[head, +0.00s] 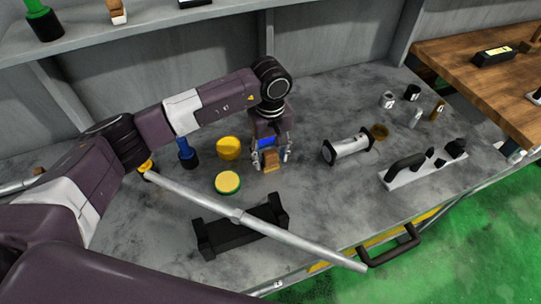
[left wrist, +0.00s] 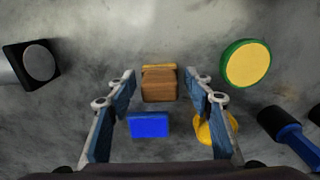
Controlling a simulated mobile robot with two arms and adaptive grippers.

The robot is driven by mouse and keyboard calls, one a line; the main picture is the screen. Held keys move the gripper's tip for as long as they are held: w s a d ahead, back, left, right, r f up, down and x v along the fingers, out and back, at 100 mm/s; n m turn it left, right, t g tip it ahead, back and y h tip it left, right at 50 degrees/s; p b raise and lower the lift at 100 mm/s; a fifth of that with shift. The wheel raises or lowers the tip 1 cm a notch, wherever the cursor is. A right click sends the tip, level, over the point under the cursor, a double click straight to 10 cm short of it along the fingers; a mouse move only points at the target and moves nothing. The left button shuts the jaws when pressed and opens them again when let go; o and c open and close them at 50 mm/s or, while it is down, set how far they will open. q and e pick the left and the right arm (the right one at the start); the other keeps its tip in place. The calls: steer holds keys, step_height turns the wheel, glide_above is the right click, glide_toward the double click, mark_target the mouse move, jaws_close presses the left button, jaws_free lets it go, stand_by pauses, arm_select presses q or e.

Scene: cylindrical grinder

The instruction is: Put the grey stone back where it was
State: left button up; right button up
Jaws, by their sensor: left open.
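I cannot surely pick out a grey stone. A small light-grey block (head: 415,117) stands at the far right of the grey table, and may or may not be it. My left gripper (head: 271,157) points down over the middle of the table with its fingers spread. A brown block with a yellowish edge (head: 271,159) lies between or just below the fingertips, with gaps on both sides in the left wrist view (left wrist: 158,85). A blue block (left wrist: 149,124) is close behind it. Nothing is gripped. My right gripper is not in view.
A yellow-topped green disc (head: 227,183), a yellow round piece (head: 229,148) and a blue-handled tool (head: 187,152) lie left. A long metal bar (head: 290,243) crosses the front above a black stand (head: 215,236). A white cylinder (head: 350,147) and white tray (head: 400,177) lie right.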

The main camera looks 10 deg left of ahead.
mark_target(270, 154)
arm_select(q)
steer(key=shift+r, duration=0.25)
step_height(270, 154, up, 11)
steer(key=b, duration=0.3)
steer(key=shift+f, duration=0.15)
steer(key=shift+r, duration=0.55)
steer(key=shift+f, duration=0.1)
